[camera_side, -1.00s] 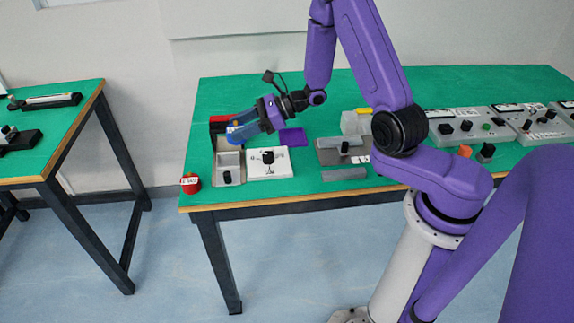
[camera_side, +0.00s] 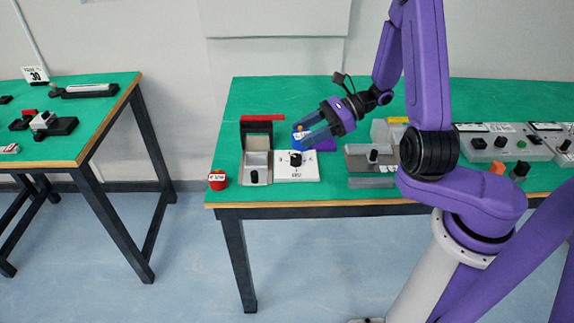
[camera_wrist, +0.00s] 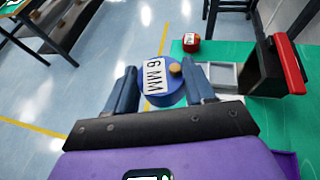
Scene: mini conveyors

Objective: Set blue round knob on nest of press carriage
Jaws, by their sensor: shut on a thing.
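My gripper (camera_side: 306,131) is shut on the blue round knob (camera_side: 298,136), holding it in the air above the white plate near the table's left end. In the wrist view the knob (camera_wrist: 150,93) is a blue disc between my two fingers (camera_wrist: 162,88), with a white "6 MM" label and a small tan stub. I cannot tell for sure which fixture is the press carriage. A grey block with a black knob (camera_side: 372,156) stands right of the white plate. A pale tray with a black, red-topped housing (camera_side: 256,128) stands to its left; it also shows in the wrist view (camera_wrist: 272,70).
The white plate (camera_side: 310,172) carries a black knob. A red round piece (camera_side: 217,180) sits at the table's front left corner. A purple pad (camera_side: 326,145) lies behind the plate. Grey control boxes (camera_side: 490,146) stand at the right.

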